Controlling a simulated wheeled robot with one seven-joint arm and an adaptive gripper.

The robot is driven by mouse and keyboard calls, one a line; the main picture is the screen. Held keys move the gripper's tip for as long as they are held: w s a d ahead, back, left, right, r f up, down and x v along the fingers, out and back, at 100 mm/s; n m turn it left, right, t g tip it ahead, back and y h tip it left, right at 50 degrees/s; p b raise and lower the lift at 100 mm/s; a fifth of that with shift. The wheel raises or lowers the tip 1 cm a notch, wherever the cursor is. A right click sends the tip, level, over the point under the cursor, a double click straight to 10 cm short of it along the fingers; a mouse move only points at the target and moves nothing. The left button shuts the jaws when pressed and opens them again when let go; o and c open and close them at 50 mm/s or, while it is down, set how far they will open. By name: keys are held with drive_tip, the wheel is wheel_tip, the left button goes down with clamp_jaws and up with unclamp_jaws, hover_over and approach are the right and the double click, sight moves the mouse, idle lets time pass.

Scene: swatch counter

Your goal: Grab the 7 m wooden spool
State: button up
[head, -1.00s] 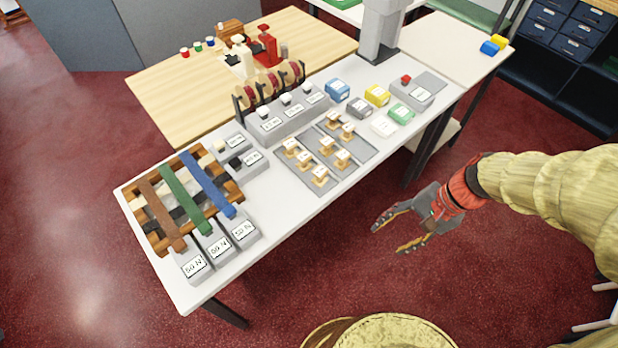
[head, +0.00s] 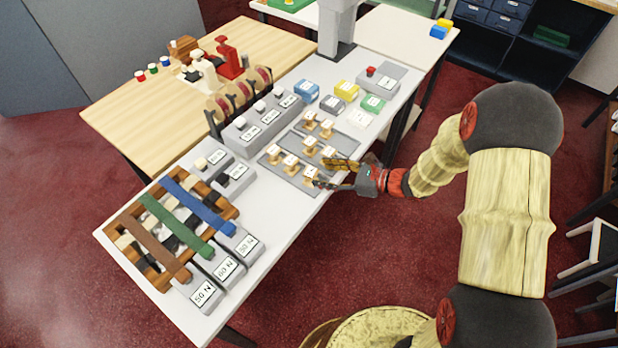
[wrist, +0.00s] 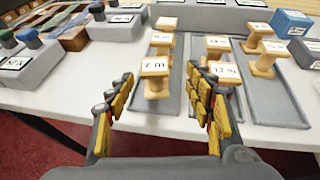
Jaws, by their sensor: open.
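The 7 m wooden spool (wrist: 154,80) stands upright on a grey tray, its white label on top. In the wrist view it shows between my two open fingers, just beyond the tips, nearer the left finger. In the head view it is the spool at the tray's front edge (head: 310,175). My gripper (head: 321,173) is open and empty at the counter's front edge, pointing left toward it; it also shows in the wrist view (wrist: 163,76). I cannot tell whether a fingertip touches the spool.
The 12 m spool (wrist: 225,72) stands close by, partly behind my right finger. The 14 m spool (wrist: 216,44) and other spools stand behind. A grey block row (head: 262,118) lies further back.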

sight(317, 175)
drive_tip(key=a+f+b, duration=0.1)
drive_tip(key=a, duration=0.1)
drive_tip(key=w+a+f+b, duration=0.1)
drive_tip(key=shift+a+f, duration=0.15)
drive_tip(key=shift+a, duration=0.25)
drive_tip(key=shift+w+a+f, duration=0.1)
drive_tip(key=shift+w+a, duration=0.25)
drive_tip(key=shift+a, duration=0.15)
drive_tip(key=shift+c, duration=1.3)
drive_tip(key=c, duration=1)
